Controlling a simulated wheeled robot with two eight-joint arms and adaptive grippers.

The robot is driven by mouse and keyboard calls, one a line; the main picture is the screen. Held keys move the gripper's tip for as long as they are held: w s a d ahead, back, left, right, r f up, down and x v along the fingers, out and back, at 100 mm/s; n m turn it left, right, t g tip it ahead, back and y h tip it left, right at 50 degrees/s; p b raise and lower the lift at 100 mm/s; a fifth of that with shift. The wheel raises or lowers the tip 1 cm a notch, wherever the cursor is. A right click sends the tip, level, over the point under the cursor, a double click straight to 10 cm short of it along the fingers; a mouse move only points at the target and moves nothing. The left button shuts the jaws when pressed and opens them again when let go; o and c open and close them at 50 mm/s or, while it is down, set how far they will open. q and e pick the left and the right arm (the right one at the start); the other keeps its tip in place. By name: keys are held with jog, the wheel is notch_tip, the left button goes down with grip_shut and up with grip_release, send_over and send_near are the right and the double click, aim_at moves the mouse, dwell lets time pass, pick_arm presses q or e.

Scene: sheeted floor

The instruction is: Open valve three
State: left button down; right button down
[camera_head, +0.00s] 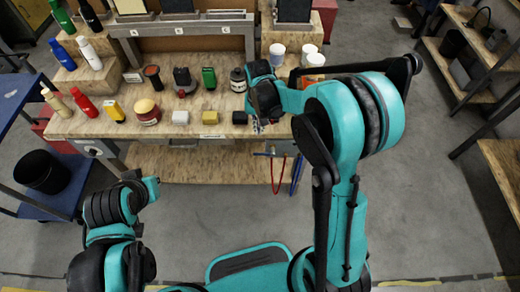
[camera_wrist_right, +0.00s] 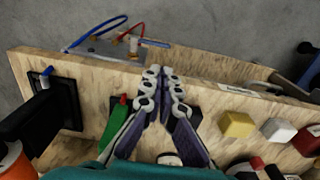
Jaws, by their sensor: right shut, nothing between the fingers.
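My right gripper (camera_head: 258,126) is at the front edge of the workbench, fingers pointing down. In the right wrist view its fingertips (camera_wrist_right: 165,73) are together with nothing between them. Beyond them are small valve-like fittings: a brass one with a red handle (camera_wrist_right: 137,32) and a blue handle (camera_wrist_right: 155,43), apart from the fingers. A blue lever (camera_wrist_right: 47,71) sits on a black plate at the left, and a red-tipped part (camera_wrist_right: 123,99) is beside the fingers. No number is legible, so I cannot tell which is valve three. My left arm shows at lower left; its fingers are not visible.
The workbench top (camera_head: 95,121) holds bottles, jars and small blocks, including a yellow block (camera_head: 209,117) left of my right gripper. Red (camera_head: 275,178) and blue (camera_head: 297,174) lines hang below its front. A black bin (camera_head: 42,171) stands at left. Floor before the bench is clear.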

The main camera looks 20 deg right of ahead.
aim_at(256, 155)
notch_tip(256, 155, down, 14)
jog(key=b, duration=0.5)
jog(key=shift+a+f+b, duration=0.25)
jog(key=shift+f+b, duration=0.15)
jog(key=shift+b, duration=0.05)
dwell(0.9)
jog(key=shift+w+a+f+b, duration=0.1)
jog(key=shift+a+f+b, duration=0.1)
jog(key=shift+f+b, duration=0.3)
jog(key=shift+w+a+f+b, duration=0.1)
jog(key=shift+a+f+b, duration=0.05)
jog(key=shift+f+b, duration=1.5)
jog(key=shift+f, duration=0.05)
